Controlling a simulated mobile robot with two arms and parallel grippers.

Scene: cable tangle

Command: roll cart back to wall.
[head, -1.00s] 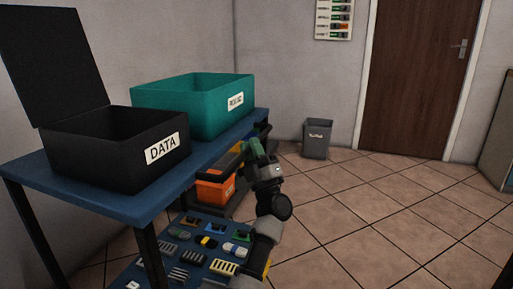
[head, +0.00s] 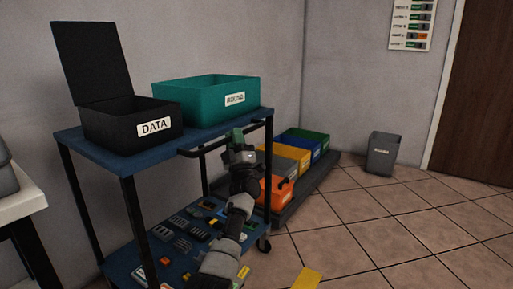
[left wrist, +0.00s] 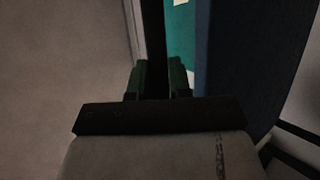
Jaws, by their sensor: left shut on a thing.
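The blue cart (head: 118,160) stands left of centre in the head view, with a dark handle (head: 200,151) at its right end. My left gripper (head: 238,137) is at that handle. In the left wrist view its green fingers (left wrist: 159,78) are shut around the dark handle bar (left wrist: 154,40). On the cart's top are an open black box (head: 118,131) labelled DATA and a teal bin (head: 190,95). Several small parts lie on its lower shelf (head: 125,264). The grey wall (head: 210,35) is behind the cart. My right gripper is not in view.
Several coloured bins, one orange (head: 275,192), sit on a low dark platform (head: 302,202) right of the cart. A grey waste bin (head: 382,155) stands farther right. A white table (head: 20,200) is at the left edge. A yellow strip (head: 307,279) lies on open tiled floor.

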